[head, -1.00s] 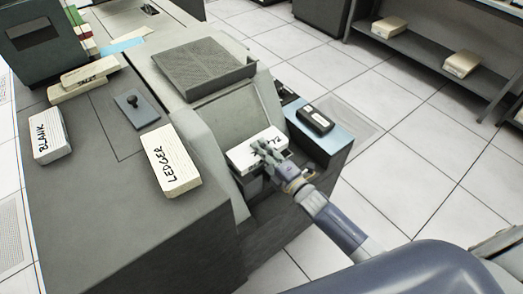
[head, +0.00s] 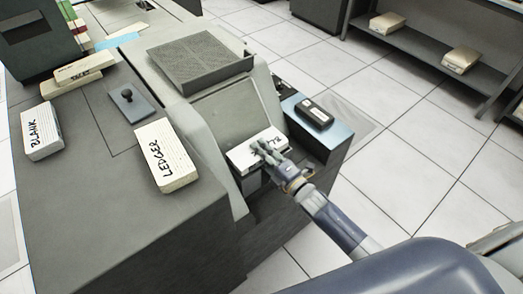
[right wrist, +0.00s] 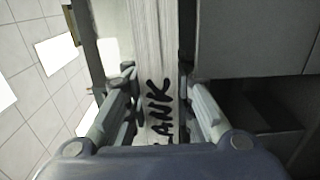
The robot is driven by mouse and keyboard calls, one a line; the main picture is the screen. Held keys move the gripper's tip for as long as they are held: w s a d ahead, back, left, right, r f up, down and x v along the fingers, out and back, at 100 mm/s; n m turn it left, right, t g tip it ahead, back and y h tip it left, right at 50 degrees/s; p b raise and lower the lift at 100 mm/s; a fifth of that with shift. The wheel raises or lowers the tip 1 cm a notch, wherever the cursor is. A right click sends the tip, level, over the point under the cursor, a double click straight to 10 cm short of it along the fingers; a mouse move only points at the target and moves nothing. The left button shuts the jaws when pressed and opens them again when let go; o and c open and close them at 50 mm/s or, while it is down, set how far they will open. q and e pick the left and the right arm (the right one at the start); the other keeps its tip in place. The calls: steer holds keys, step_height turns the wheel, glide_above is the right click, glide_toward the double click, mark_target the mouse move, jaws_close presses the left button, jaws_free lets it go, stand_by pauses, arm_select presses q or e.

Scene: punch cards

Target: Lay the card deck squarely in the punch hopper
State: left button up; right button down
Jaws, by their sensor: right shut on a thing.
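The held white card deck (head: 243,157) lies at the punch hopper, below the sloped grey panel of the punch machine (head: 232,112). My right gripper (head: 262,148) is shut on this deck, with fingers over its right part. In the right wrist view the deck (right wrist: 152,50) sits between both fingers (right wrist: 160,90), and its black lettering reads "ANK", the first letters being cut off. The hopper floor is hidden under the deck, and I cannot tell whether the deck rests fully flat and square. My left gripper is not in view.
A LEDGER deck (head: 168,158), another BLANK deck (head: 42,132) and a dark-knobbed plate (head: 127,102) are on the grey desk top (head: 110,205). A black object (head: 314,114) lies on the blue ledge right of the deck. A shelf (head: 430,50) stands at the back right.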

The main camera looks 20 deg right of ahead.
steer(key=shift+f, duration=0.2)
arm_select(q)
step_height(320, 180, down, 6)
steer(key=b, duration=0.6)
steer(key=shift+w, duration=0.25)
arm_select(e)
steer(key=shift+f, duration=3.15)
steer(key=c, duration=1.3)
jaws_free()
steer(key=shift+f, duration=0.15)
steer(key=v, duration=1.2)
steer(key=shift+r, duration=0.3)
